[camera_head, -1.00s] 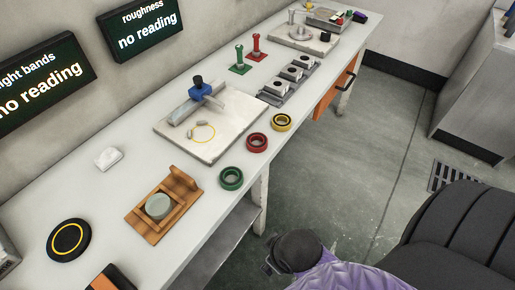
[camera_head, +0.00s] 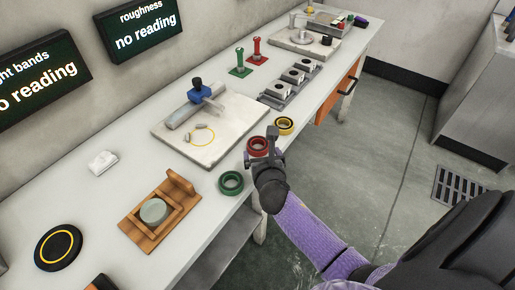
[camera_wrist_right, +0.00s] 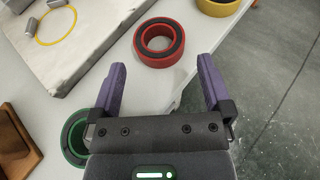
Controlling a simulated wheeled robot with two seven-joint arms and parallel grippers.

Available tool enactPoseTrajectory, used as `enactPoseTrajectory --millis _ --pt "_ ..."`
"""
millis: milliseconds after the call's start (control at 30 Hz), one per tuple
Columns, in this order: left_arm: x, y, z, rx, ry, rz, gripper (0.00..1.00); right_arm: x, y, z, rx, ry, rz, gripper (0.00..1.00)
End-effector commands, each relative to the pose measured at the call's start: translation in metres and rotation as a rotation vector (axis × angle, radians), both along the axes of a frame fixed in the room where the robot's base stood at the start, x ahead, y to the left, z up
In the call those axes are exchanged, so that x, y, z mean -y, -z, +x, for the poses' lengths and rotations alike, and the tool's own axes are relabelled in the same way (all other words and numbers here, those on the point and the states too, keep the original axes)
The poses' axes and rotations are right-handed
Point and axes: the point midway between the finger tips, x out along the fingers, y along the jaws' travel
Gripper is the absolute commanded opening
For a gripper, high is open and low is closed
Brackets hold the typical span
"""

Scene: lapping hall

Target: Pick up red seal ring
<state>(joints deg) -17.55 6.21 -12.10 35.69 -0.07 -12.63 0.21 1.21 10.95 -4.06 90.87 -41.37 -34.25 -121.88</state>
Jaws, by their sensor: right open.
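The red seal ring (camera_head: 258,145) lies flat near the front edge of the bench, between a green ring (camera_head: 231,182) and a yellow ring (camera_head: 284,125). My right gripper (camera_head: 262,146) is at the bench edge and partly covers the red ring in the head view. In the right wrist view the red ring (camera_wrist_right: 159,42) lies just beyond the open fingers of the right gripper (camera_wrist_right: 162,72), roughly centred between them. Nothing is between the fingers. My left gripper is not in view.
A pale plate (camera_head: 233,131) with a blue-topped tool lies behind the rings. A wooden fixture (camera_head: 131,229) holds a grey disc to the left. Red and green posted stands (camera_head: 240,70) stand farther back. Open floor lies right of the bench.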

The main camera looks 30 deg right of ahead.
Motion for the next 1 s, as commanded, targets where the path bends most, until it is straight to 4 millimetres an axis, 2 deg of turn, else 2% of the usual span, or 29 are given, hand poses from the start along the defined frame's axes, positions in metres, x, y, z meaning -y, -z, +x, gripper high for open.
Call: enactPoseTrajectory --millis 200,300,533,567,867,900,1000 --pt "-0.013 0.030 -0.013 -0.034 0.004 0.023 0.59 0.014 0.022 0.035 -0.001 0.003 0.006 1.00" --pt "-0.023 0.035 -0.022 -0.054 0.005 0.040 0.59 0.019 0.026 0.047 -0.002 0.001 0.006 1.00" --pt "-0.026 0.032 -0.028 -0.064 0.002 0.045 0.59 0.021 0.022 0.050 -0.001 0.001 0.006 1.00" --pt "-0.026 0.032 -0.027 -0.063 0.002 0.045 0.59 0.021 0.022 0.050 -0.001 0.001 0.006 0.96" --pt "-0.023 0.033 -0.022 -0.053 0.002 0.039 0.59 0.020 0.022 0.050 0.000 0.001 0.007 0.32" --pt "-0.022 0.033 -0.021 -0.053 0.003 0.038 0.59 0.020 0.022 0.050 0.000 0.000 0.007 0.28" --pt "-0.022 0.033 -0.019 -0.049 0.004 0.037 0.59 0.020 0.022 0.050 0.000 0.000 0.007 0.28"
